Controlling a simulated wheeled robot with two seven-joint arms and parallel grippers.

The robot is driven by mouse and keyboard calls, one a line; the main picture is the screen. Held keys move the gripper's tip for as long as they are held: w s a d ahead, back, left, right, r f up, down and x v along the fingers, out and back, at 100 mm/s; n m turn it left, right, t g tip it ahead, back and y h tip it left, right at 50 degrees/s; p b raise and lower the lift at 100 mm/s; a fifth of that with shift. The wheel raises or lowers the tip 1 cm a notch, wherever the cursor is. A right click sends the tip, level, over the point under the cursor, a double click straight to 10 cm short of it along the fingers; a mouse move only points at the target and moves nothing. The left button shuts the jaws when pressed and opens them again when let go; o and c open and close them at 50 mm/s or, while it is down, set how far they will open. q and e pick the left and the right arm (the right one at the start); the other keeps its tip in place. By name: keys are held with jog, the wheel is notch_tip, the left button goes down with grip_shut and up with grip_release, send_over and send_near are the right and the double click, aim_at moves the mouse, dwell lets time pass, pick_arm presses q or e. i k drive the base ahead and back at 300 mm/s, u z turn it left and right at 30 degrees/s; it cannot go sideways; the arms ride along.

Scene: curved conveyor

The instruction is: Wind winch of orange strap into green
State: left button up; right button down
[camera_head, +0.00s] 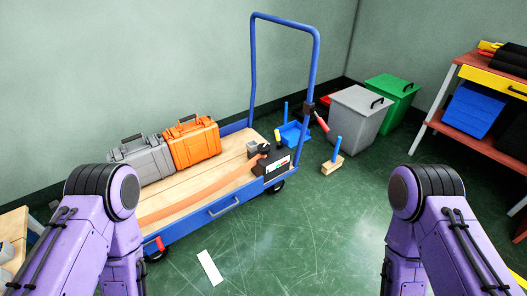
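An orange strap (203,189) lies along the wooden deck of a blue cart (200,222). Its right end reaches a dark box-like device (277,166) with a black knob on top, at the deck's right end; this looks like the winch. Its left end is hidden behind my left arm. A green bin (390,97) with a lid and black handle stands at the back right. My two purple arms come in at the lower left and lower right. Neither gripper shows in the frame.
A grey case (145,158) and an orange case (193,143) stand on the cart's back side. A grey lidded bin (354,118) stands beside the green one. A wooden block with a blue handle (335,160) and a white strip (210,267) lie on the floor. A shelf stands right.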

aim_at(264, 149)
jog(key=i, duration=1.6)
jog(key=z, duration=0.55)
